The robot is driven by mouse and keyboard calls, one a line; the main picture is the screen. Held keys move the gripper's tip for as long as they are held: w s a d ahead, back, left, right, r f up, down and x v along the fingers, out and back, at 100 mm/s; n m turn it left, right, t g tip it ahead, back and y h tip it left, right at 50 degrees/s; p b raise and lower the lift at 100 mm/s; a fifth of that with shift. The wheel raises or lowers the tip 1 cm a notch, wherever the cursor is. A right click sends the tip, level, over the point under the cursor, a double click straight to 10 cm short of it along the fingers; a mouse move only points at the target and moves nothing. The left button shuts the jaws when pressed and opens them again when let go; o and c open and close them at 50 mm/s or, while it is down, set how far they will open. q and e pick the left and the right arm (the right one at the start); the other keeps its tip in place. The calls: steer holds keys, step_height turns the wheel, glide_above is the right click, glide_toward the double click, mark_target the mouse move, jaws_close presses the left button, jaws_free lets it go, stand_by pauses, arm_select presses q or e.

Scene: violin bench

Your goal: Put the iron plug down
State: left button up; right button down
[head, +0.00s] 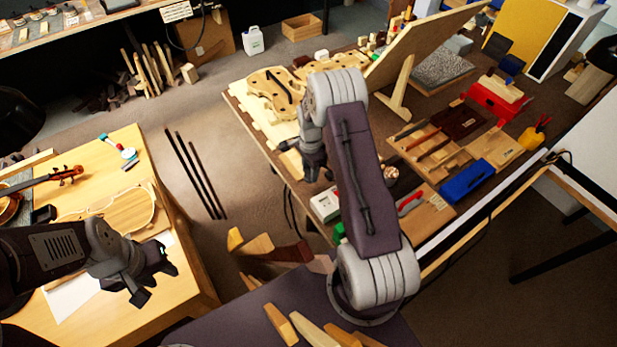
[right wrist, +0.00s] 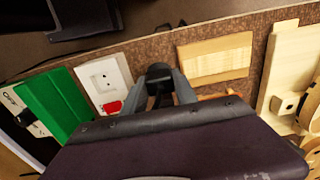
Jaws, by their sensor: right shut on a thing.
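The iron plug (right wrist: 159,74) is a small black block between the two grey fingers of my right gripper (right wrist: 166,86) in the right wrist view. The gripper is shut on it. In the head view my right gripper (head: 316,172) hangs over the near left edge of the long bench; the plug cannot be made out there. A white socket box (right wrist: 104,80) with a red switch lies just left of the gripper in the right wrist view, apart from the plug. It also shows in the head view (head: 325,204). My left gripper (head: 153,275) is open and empty over the left table.
A green block (right wrist: 56,105) lies beside the socket box. A light wooden piece (right wrist: 215,58) lies right of the gripper. Violin plates (head: 270,92) lie further back on the bench. The left table (head: 190,270) holds a violin (head: 65,175). Floor separates the tables.

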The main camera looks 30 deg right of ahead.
mark_target(309, 178)
steer(key=shift+w+a+f, duration=0.2)
steer(key=shift+f, duration=2.15)
steer(key=c, duration=1)
jaws_free()
steer(key=shift+o, duration=0.2)
step_height(309, 178, up, 12)
steer(key=shift+r, duration=0.2)
steer(key=shift+s+a+r, duration=0.15)
steer(key=s+a+r+n, duration=0.3)
steer(key=s+a+n, duration=0.2)
steer(key=s+n, duration=0.3)
steer(key=s+a+r+n+t, duration=0.1)
steer(key=s+a+r+n, duration=0.2)
steer(key=s+a+n, duration=0.2)
steer(key=s+n, duration=0.3)
steer(key=s, duration=0.2)
steer(key=shift+a+n, duration=0.35)
steer(key=shift+n, duration=0.05)
